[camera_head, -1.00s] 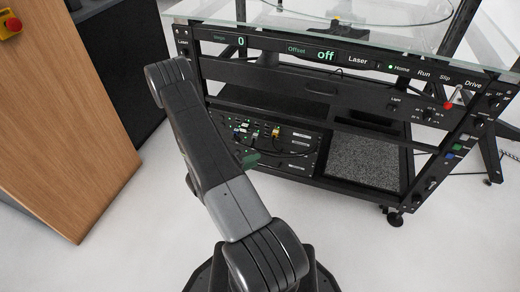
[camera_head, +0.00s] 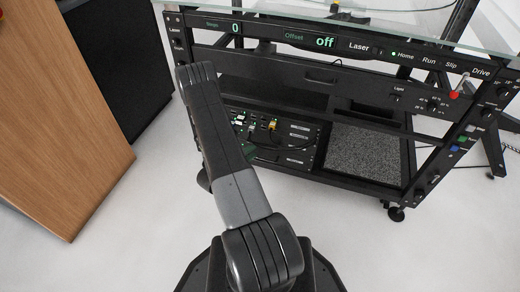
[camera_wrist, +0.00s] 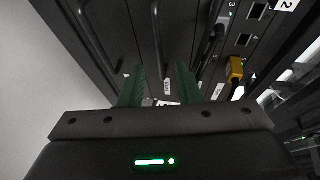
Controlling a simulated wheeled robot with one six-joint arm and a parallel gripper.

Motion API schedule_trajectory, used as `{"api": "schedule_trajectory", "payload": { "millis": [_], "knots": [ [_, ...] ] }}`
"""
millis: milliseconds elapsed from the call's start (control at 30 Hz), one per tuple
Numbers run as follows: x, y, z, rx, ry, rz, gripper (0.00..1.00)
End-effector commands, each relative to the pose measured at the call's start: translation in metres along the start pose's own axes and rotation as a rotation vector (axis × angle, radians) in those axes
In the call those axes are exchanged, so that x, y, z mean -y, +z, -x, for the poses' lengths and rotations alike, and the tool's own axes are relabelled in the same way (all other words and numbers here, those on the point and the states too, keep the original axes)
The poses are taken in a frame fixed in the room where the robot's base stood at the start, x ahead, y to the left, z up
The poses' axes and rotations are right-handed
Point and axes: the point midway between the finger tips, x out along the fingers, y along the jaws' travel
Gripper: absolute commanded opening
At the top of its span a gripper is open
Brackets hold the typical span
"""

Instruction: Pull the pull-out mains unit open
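The unit that looks like the mains unit (camera_head: 300,133) sits on the lower left of the black rack in the head view, dark-fronted with plugs, cables and small white labels. Its front (camera_wrist: 120,38) fills the upper part of the wrist view, with thin dark bar handles (camera_wrist: 155,35). My gripper (camera_wrist: 159,82) has two green fingers spread apart with a gap between them. One bar handle lines up with this gap; I cannot tell whether it reaches between the fingertips.
A yellow plug (camera_wrist: 236,70) and black cables are right of the fingers. A grey speckled slab (camera_head: 365,155) lies right of the unit. The rack's upper panel (camera_head: 330,75) overhangs it. A wooden panel (camera_head: 60,130) stands left; the white floor in front is clear.

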Motion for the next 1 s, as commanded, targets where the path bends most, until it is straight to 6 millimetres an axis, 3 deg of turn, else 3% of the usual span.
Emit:
{"api": "schedule_trajectory", "payload": {
  "millis": [100,333,767,900,1000],
  "knots": [
    [-0.002,-0.001,-0.021,-0.005,0.0,-0.002,0.3],
    [-0.002,-0.001,-0.048,-0.003,0.0,-0.001,0.3],
    [0.0,0.0,-0.056,-0.001,0.001,0.0,0.3],
    [0.0,0.0,-0.056,-0.001,0.0,0.0,0.03],
    [0.0,0.0,-0.056,-0.001,0.001,0.0,0.0]
  ]
}}
